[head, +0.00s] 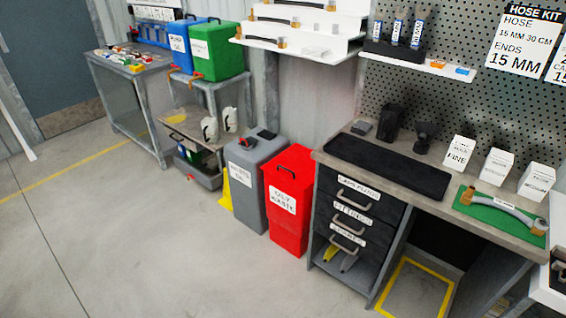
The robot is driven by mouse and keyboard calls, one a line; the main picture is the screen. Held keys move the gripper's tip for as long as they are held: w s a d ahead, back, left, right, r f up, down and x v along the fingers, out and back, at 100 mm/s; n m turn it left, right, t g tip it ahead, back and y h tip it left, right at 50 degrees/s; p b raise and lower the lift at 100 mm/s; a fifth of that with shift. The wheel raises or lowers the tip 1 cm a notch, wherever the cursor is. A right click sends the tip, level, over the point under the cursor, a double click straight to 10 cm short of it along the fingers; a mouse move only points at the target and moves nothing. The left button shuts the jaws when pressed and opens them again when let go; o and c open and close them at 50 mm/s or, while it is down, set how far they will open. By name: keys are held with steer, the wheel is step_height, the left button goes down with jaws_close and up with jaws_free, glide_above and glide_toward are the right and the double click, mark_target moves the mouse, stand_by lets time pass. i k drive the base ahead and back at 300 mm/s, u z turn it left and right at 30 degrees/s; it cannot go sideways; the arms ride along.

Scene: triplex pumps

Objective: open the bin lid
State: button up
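A red bin (284,222) labelled "OILY WASTE" stands on the floor, left of the drawer bench. Its red lid (292,158) looks shut, with a dark handle (286,170) near the front. The inside of the bin is hidden. A grey bin or tank (246,196) with a partly readable label stands close to its left, with a red and black fitting (246,143) and a dark patch (266,133) on top. My gripper is not in view.
The bench (470,224) with drawers (352,211) stands close to the red bin's right. A yellow floor sign (225,190) is partly hidden behind the grey bin. A shelf (296,45) hangs above the bins. Concrete floor (150,235) in front is clear.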

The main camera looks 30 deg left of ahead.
mark_target(295, 166)
steer(key=u, duration=4.65)
steer(key=i, duration=0.1)
steer(key=z, duration=3.05)
steer(key=i, duration=1.65)
steer(key=u, duration=0.2)
